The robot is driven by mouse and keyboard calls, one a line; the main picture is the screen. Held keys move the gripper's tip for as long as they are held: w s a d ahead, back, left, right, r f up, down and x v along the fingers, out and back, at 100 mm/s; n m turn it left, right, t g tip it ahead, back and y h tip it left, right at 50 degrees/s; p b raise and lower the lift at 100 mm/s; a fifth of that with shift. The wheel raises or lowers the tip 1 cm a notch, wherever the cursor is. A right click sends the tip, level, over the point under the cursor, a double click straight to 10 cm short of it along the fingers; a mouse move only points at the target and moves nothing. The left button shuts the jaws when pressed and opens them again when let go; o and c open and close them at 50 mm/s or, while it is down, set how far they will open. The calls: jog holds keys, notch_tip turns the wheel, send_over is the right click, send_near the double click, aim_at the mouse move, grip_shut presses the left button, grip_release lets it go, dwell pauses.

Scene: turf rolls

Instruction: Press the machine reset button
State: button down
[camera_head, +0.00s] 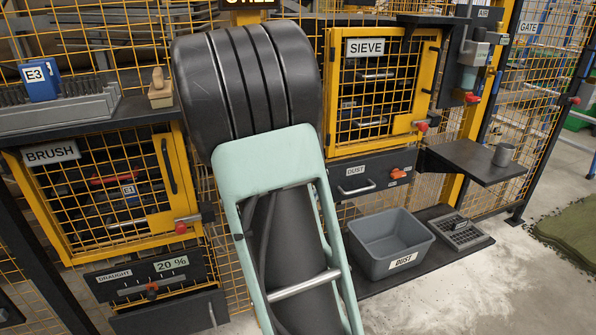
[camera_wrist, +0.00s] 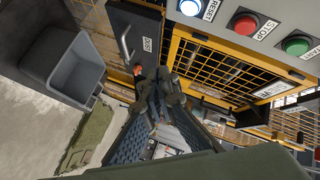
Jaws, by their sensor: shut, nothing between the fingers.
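The blue reset button (camera_wrist: 190,7) is at the top edge of the wrist view, partly cut off, beside its RESET label (camera_wrist: 211,9). To its right on the same pale panel are the red stop button (camera_wrist: 245,24) and the green start button (camera_wrist: 296,43). My gripper (camera_wrist: 160,92) is shut and empty in the middle of the wrist view. It shows below the buttons in that picture, apart from the reset button. In the head view my arm covers the middle, and neither the gripper nor the three buttons can be seen.
The yellow SIEVE door (camera_head: 380,88) is right of my arm, with a DUST drawer (camera_head: 352,176) below. A grey dust bin (camera_head: 390,246) stands low. A dark shelf (camera_head: 478,162) juts out at right, holding a grey cup (camera_head: 503,154). The BRUSH door (camera_head: 105,190) is left.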

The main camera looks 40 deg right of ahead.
jog(key=shift+w, duration=0.1)
jog(key=w+d+p, duration=0.1)
jog(key=w+d, duration=0.1)
jog(key=w, duration=0.6)
jog(key=shift+w, duration=0.25)
jog(key=shift+w, duration=0.1)
dwell(1.2)
jog(key=shift+w+d, duration=0.1)
jog(key=shift+w, duration=0.2)
jog(key=shift+w+d, duration=0.1)
jog(key=shift+w, duration=0.3)
dwell(0.7)
dwell(0.3)
jog(key=shift+s+a+b, duration=0.2)
jog(key=shift+s+b, duration=0.3)
jog(key=shift+s, duration=0.3)
